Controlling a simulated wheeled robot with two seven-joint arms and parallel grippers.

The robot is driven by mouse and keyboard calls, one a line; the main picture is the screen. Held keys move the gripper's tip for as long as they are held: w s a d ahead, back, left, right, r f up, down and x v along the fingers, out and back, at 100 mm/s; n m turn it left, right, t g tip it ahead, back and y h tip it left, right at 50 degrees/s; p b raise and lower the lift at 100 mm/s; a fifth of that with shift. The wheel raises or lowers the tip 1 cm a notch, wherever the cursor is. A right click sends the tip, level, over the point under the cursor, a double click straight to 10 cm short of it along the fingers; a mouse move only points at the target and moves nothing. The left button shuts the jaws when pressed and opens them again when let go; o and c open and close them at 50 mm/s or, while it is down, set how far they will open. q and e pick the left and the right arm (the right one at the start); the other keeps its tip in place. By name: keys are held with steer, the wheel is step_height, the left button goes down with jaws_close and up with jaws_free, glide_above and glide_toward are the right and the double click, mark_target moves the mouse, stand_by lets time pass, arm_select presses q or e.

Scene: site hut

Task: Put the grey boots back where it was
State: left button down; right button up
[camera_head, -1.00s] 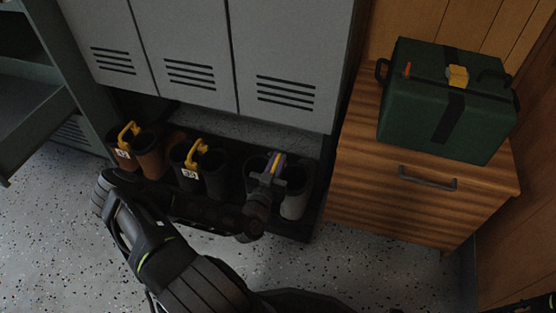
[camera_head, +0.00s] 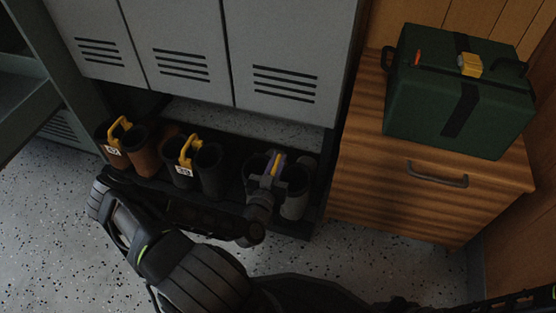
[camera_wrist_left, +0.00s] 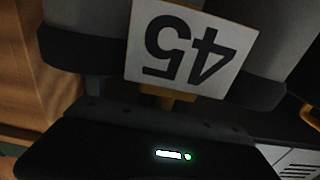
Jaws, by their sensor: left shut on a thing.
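The grey boots (camera_head: 294,199) stand upright as a pair at the right end of the low dark boot rack (camera_head: 228,206) under the lockers. My left gripper (camera_head: 270,173) is over the top of the pair, shut on their yellow clip handle, which is mostly hidden by the fingers. In the left wrist view the grey boots (camera_wrist_left: 85,18) fill the top, with a white tag (camera_wrist_left: 190,45) reading 45, upside down, between them. Whether their soles touch the rack is hidden by my arm. My right gripper does not show.
Brown boots (camera_head: 142,152) and black boots (camera_head: 209,168), each with a yellow handle, stand to the left on the rack. Grey lockers (camera_head: 285,50) rise close behind. A wooden cabinet (camera_head: 425,200) with a green box (camera_head: 460,95) stands close on the right.

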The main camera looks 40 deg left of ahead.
arm_select(q)
steer(key=c, duration=1.9)
jaws_free()
steer(key=shift+f, duration=0.1)
steer(key=o, duration=0.5)
steer(key=shift+c, duration=0.2)
steer(key=shift+r, duration=0.2)
steer(key=shift+s+d, duration=0.1)
steer(key=shift+s, duration=0.2)
steer(key=p+v, duration=0.3)
steer(key=v, duration=0.8)
steer(key=shift+s, duration=0.2)
